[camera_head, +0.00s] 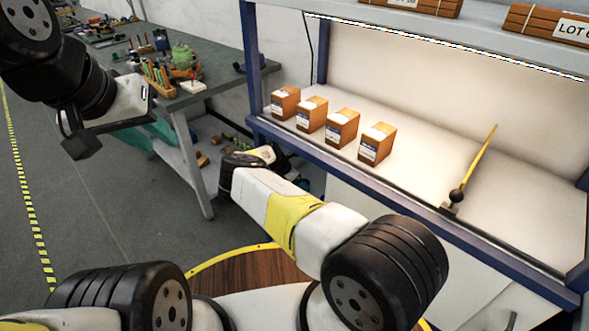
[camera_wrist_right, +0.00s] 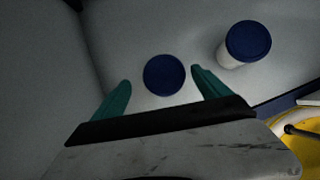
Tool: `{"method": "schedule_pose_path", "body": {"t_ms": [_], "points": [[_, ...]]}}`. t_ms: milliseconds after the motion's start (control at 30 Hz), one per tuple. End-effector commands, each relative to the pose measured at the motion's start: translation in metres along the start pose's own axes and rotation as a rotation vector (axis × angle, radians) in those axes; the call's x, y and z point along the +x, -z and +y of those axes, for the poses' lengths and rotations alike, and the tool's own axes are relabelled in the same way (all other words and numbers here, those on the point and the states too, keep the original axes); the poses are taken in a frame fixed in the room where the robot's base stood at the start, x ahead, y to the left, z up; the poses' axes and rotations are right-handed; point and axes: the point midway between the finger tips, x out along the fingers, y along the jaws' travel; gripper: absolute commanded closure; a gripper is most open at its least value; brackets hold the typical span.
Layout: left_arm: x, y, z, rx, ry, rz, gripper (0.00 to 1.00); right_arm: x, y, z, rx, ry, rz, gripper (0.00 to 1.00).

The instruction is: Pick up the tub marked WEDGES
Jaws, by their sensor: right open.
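Two tubs with dark blue lids show in the right wrist view on a pale grey surface. One tub (camera_wrist_right: 164,74) is seen from above as a round lid, between and beyond my right gripper's fingertips. The other tub (camera_wrist_right: 248,42) stands at upper right, its white side partly showing. No lettering is readable on either, so I cannot tell which is marked WEDGES. My right gripper (camera_wrist_right: 160,80) has its teal fingers apart with nothing held. In the head view it is hidden beyond my right forearm.
In the head view, several brown labelled boxes (camera_head: 342,128) stand in a row on a blue-framed bench (camera_head: 430,155). A thin yellow rod (camera_head: 480,154) on a black stand is to their right. A cluttered workbench (camera_head: 215,92) stands behind left. Floor at left is open.

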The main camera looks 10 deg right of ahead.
Motion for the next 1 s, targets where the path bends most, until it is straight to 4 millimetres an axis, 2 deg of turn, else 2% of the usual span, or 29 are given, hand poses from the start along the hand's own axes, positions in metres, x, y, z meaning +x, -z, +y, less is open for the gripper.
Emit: {"method": "schedule_pose_path", "body": {"t_ms": [400,533,800,1000], "points": [[0.000,0.000,0.000,0.000,0.000,0.000,0.68,0.055,0.000,-0.006,-0.001,0.000,0.001,0.14],[0.000,0.000,0.000,0.000,0.000,0.000,0.68,0.064,0.000,-0.006,-0.002,0.000,0.000,0.14],[0.000,0.000,0.000,0.000,0.000,0.000,0.68,0.065,0.000,-0.006,0.000,-0.001,0.000,0.14],[0.000,0.000,0.000,0.000,0.000,0.000,0.68,0.065,0.000,-0.006,0.000,-0.001,0.000,0.53]]}}
